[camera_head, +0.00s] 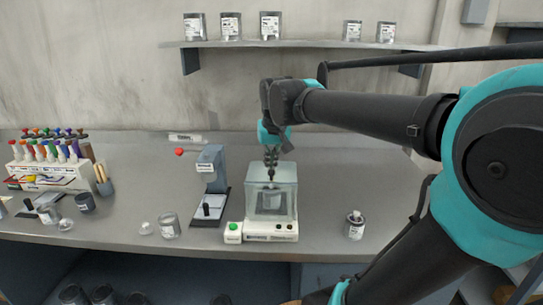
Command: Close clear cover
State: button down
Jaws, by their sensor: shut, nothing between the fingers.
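A clear, box-shaped cover (284,190) stands on a small cream machine base (262,231) near the front of the bench. A green button shows at the base's left end and dark controls on its front. Some grey and white parts show through the cover's wall. The cover looks down over the base, but I cannot tell whether it is fully seated. My gripper (271,174) points down at the top of the cover, towards its back, with its fingers together and empty. I cannot tell whether the fingertips touch the cover.
A grey press with a red knob (210,170) stands close left of the machine. A small bottle (355,226) stands to the right. A shelf with tins (330,45) hangs behind.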

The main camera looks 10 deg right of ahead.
jog(key=shift+s+a, duration=0.25)
jog(key=shift+s, duration=0.85)
jog(key=shift+f, duration=0.1)
